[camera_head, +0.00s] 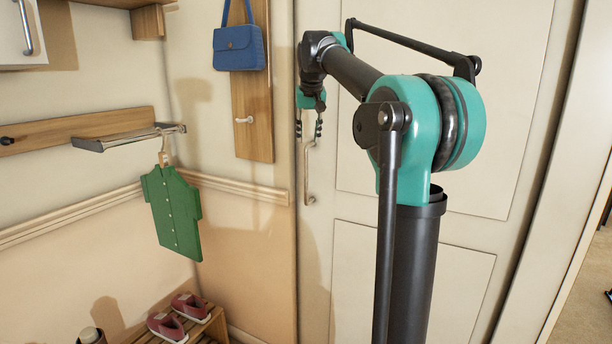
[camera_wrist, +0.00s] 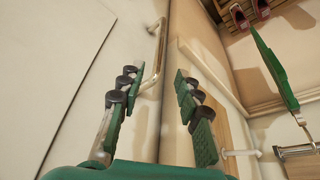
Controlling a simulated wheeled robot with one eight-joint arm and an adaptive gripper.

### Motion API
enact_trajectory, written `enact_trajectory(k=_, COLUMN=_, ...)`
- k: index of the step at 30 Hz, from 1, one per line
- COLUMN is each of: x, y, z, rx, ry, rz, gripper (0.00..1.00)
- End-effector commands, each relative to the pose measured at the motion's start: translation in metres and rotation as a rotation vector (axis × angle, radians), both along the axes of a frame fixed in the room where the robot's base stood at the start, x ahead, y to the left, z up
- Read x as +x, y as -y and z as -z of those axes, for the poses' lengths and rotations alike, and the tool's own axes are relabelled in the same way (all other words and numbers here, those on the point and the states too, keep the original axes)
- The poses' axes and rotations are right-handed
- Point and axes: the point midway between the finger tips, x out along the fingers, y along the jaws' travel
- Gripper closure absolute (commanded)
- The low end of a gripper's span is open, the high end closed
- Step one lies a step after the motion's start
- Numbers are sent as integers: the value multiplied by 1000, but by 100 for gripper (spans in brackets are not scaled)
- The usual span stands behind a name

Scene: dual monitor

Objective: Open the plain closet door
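The plain closet door (camera_head: 430,110) is cream with recessed panels and stands behind my arm. It looks shut. Its handle (camera_head: 307,185) is a slim metal bar upright near the door's left edge, just below my gripper (camera_head: 309,132). In the wrist view the door (camera_wrist: 60,60) fills the left side. The handle (camera_wrist: 161,45) reaches down toward the gap of my gripper (camera_wrist: 156,78), nearer the left finger. The fingers are apart, with nothing clamped between them. I cannot tell whether the left finger touches the handle.
A blue bag (camera_head: 239,48) hangs on a wooden board left of the door. A green shirt (camera_head: 173,212) hangs from a metal wall rack (camera_head: 128,138). Red shoes (camera_head: 190,307) sit on a low wooden rack. A doorway opens at the far right.

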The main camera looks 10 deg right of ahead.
Motion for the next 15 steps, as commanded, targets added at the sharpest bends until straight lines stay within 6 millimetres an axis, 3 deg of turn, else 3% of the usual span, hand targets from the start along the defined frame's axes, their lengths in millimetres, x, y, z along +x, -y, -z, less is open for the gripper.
enact_trajectory(k=5, x=8, y=0, z=14, rx=0, ry=0, rz=0, gripper=66)
enact_trajectory(k=15, x=33, y=1, z=75, rx=0, ry=0, rz=-1, gripper=66)
